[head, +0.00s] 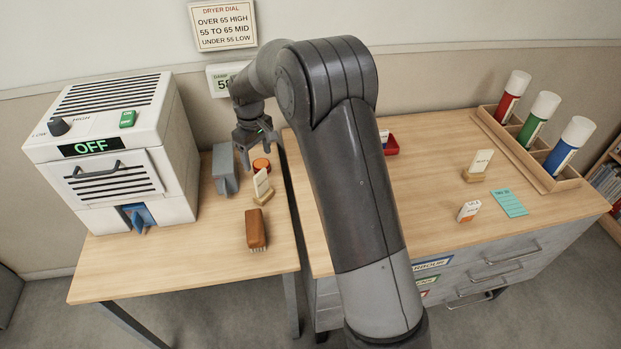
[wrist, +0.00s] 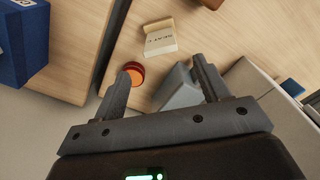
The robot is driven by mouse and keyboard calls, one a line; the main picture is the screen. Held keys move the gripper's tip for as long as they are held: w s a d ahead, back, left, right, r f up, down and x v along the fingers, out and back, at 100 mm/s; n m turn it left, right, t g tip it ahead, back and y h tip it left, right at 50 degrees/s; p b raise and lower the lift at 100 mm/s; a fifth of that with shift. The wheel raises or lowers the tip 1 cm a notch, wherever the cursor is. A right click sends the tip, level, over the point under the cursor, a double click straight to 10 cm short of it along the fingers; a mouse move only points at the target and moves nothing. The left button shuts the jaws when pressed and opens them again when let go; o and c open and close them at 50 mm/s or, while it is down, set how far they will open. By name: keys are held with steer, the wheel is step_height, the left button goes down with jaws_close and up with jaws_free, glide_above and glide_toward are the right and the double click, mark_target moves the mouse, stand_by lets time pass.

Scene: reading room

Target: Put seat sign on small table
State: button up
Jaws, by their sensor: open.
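The seat sign (head: 262,184), a cream card in a wooden base, stands on the small table (head: 190,268) at the left. In the wrist view the sign (wrist: 160,38) shows the word "SEAT" and lies beyond my fingertips, apart from them. My gripper (head: 262,150) is open and empty above the back right part of the small table, behind the sign. In the wrist view my gripper (wrist: 163,68) has its fingers spread, with nothing held. A similar card in a wooden base (head: 479,166) stands on the drawer cabinet; its text is too small to read.
A round orange thing (head: 261,164) and a grey block (head: 224,172) are close to my gripper. A brown brush (head: 256,230) lies in front of the sign. The white dryer (head: 115,150) fills the table's left. A gap separates the table from the cabinet (head: 440,210).

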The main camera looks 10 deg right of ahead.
steer(key=s+d+r+m+t, duration=0.1)
steer(key=s+d+r+m, duration=0.1)
steer(key=s+d+r, duration=0.5)
steer(key=s+d+r+m+t, duration=0.2)
steer(key=s+d+r, duration=0.1)
steer(key=s+r, duration=0.75)
steer(key=s+d+m+t, duration=0.1)
steer(key=s+d+m, duration=0.1)
steer(key=s, duration=0.7)
steer(key=s+d+r+m+t, duration=0.1)
steer(key=s+d+m, duration=0.2)
steer(key=s, duration=0.7)
steer(key=shift+s+d+t, duration=0.15)
steer(key=shift+d+t, duration=0.1)
steer(key=shift+t, duration=0.05)
